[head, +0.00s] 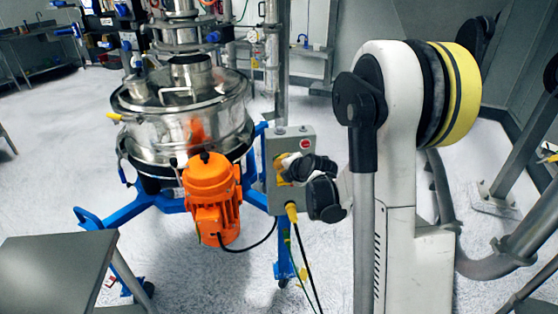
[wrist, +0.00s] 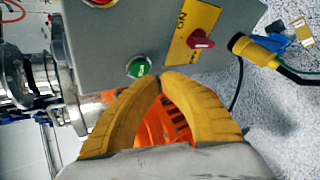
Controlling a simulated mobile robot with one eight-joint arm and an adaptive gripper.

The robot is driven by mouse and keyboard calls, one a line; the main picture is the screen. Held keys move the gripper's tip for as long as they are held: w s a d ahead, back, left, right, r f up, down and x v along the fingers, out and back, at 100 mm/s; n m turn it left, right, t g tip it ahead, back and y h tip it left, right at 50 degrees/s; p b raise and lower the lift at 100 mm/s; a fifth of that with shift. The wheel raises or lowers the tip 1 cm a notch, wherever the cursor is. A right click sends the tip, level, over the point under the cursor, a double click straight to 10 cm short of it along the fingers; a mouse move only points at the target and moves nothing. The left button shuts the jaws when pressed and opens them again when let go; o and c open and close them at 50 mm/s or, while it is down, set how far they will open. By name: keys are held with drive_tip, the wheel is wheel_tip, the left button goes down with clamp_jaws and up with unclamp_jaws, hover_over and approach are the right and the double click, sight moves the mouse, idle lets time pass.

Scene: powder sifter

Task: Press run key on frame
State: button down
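The grey control box (head: 273,150) is mounted on the blue frame (head: 254,192) beside the sifter. In the wrist view, a green button (wrist: 140,66), likely the run key, sits on the face of the box (wrist: 110,48). My gripper (wrist: 161,74) has its yellow fingers shut, tips together with nothing seen between them. The tips are just right of and slightly below the green button; I cannot tell whether they touch the box. In the head view, my gripper (head: 285,168) is in front of the box and the green button is hidden.
A red button (head: 304,143) is on the box's upper part. A red rotary switch (wrist: 200,40) sits on a yellow plate. A yellow cable plug (wrist: 252,49) leaves the box. The orange motor (head: 210,190) and steel sifter (head: 190,125) stand left. A grey table (head: 55,270) is front left.

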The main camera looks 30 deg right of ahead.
drive_tip(key=shift+w, duration=0.1)
drive_tip(key=shift+w+d, duration=0.15)
drive_tip(key=shift+w, duration=0.2)
drive_tip(key=shift+w+d, duration=0.15)
drive_tip(key=shift+w, duration=0.25)
idle(0.8)
drive_tip(key=shift+s, duration=0.1)
drive_tip(key=shift+s+a+b, duration=0.3)
drive_tip(key=shift+s, duration=0.4)
drive_tip(key=s, duration=0.1)
drive_tip(key=s+a, duration=0.1)
drive_tip(key=s, duration=0.2)
drive_tip(key=shift+s+a, duration=0.35)
idle(0.8)
